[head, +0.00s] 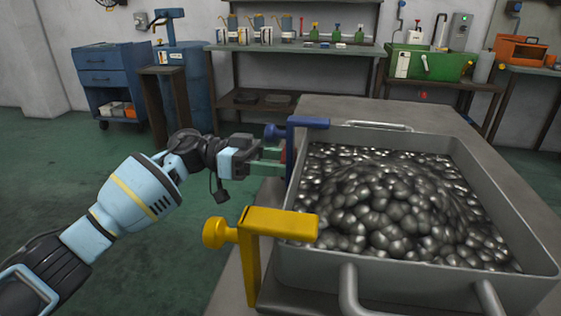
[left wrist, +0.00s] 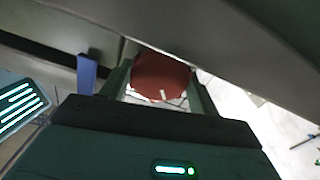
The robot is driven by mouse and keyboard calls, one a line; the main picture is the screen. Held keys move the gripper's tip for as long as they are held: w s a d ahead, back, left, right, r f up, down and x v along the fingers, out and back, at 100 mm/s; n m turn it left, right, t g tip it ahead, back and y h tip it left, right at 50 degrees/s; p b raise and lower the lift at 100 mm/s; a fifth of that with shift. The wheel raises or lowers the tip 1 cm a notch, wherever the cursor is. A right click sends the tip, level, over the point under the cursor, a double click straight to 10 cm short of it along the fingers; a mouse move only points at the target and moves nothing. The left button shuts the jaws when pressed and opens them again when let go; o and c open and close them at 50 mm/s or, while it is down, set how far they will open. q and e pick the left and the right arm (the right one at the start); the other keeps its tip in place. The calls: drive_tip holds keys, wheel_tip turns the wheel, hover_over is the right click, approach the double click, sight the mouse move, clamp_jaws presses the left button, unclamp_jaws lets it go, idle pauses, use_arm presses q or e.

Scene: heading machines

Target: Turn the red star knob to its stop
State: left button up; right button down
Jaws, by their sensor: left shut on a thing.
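The red star knob (left wrist: 161,74) sits between the two fingers of my left gripper (left wrist: 160,92) in the left wrist view, and the gripper is shut on it. In the head view only a thin red sliver of the knob (head: 284,156) shows, at the near-left side of the metal tray; the rest is hidden by the gripper. My left gripper (head: 272,160) reaches it from the left, its green fingers level with the tray's side wall. The knob's turn angle cannot be told. My right gripper is not in view.
A blue clamp (head: 308,122) is just behind the gripper, and a yellow clamp (head: 280,222) stands in front of it. The grey tray (head: 420,266), full of dark metal balls, fills the right. Open green floor (head: 60,160) lies left; benches and a blue cabinet stand behind.

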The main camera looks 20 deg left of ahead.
use_arm(q)
drive_tip(key=shift+r+m+p, duration=0.15)
drive_tip(key=shift+m+p, duration=0.55)
drive_tip(key=shift+p, duration=0.2)
drive_tip(key=shift+m+p, duration=1.9)
drive_tip(key=shift+m, duration=0.8)
drive_tip(key=o, duration=1)
drive_tip(key=shift+a, duration=0.15)
drive_tip(key=shift+s+a, duration=0.25)
drive_tip(key=shift+a, duration=1)
drive_tip(key=shift+s+a, duration=0.2)
drive_tip(key=shift+a, duration=1)
drive_tip(key=shift+s+a, duration=0.25)
drive_tip(key=shift+a, duration=1)
